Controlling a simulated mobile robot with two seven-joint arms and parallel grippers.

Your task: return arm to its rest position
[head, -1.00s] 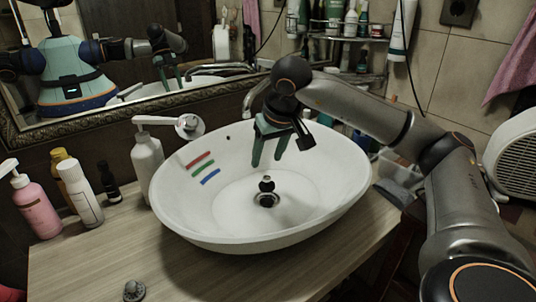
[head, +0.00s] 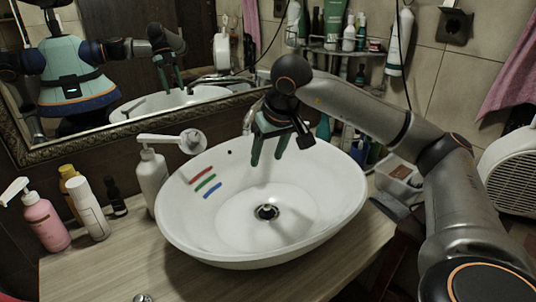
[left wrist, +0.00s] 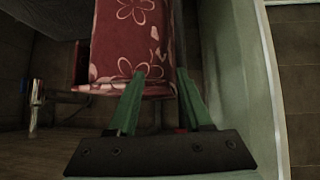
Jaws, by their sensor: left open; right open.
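My right arm reaches in from the right, and its gripper (head: 268,160) hangs over the back of the white oval basin (head: 330,225). Its green fingers point down, apart and empty. A dark round drain (head: 267,212) with a shiny centre sits at the bottom of the basin, below the fingertips and clear of them. My left gripper (left wrist: 161,76) shows only in the left wrist view. Its two green fingers are apart with nothing held, in front of a red flowered cloth-like surface (left wrist: 130,40); I cannot tell whether they touch it.
A white pump bottle (head: 152,178) stands beside the basin's left rim. A pink bottle (head: 45,222) and other bottles stand further left on the wooden counter (head: 100,265). A framed mirror (head: 120,125) and a bottle-filled shelf (head: 345,50) are behind. A small fixture (head: 143,298) lies at the front edge.

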